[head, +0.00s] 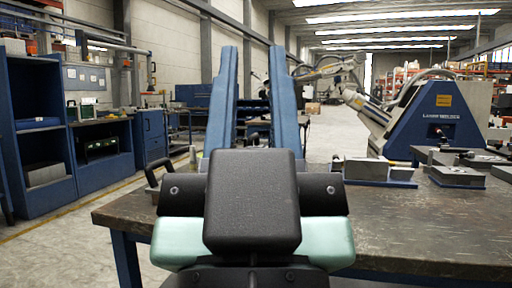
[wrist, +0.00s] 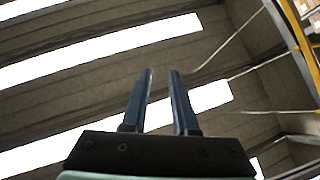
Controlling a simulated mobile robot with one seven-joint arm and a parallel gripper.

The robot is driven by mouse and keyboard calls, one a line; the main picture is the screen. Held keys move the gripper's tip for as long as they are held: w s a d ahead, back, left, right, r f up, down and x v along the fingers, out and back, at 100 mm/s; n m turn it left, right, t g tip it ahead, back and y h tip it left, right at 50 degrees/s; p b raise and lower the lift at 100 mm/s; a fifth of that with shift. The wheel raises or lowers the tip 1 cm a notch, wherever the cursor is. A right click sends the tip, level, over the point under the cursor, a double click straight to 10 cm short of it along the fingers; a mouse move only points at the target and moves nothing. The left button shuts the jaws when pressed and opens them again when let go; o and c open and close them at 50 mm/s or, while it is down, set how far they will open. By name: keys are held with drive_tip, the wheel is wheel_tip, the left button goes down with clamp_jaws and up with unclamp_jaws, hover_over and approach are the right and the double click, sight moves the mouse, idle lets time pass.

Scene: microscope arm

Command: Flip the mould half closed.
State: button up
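My gripper (head: 253,55) points upward in the head view, its two blue fingers apart with nothing between them. The wrist view also shows the gripper (wrist: 161,75) open and empty, against the ceiling. Metal blocks that may be mould parts lie on the workbench to the right: a grey block on a blue base (head: 374,170) and a flat grey plate on a blue base (head: 457,176). A black handle (head: 154,174) shows just left of my gripper body, which hides what it belongs to. I cannot tell which piece is the mould half.
The dark workbench top (head: 420,225) has bare room at the front right. A blue laser welder (head: 440,115) stands behind the bench at right. Blue shelving (head: 38,150) stands at the far left, beyond open floor.

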wheel_tip(320, 180, up, 39)
drive_tip(key=p, duration=3.8)
clamp_jaws()
drive_tip(key=shift+f, duration=0.2)
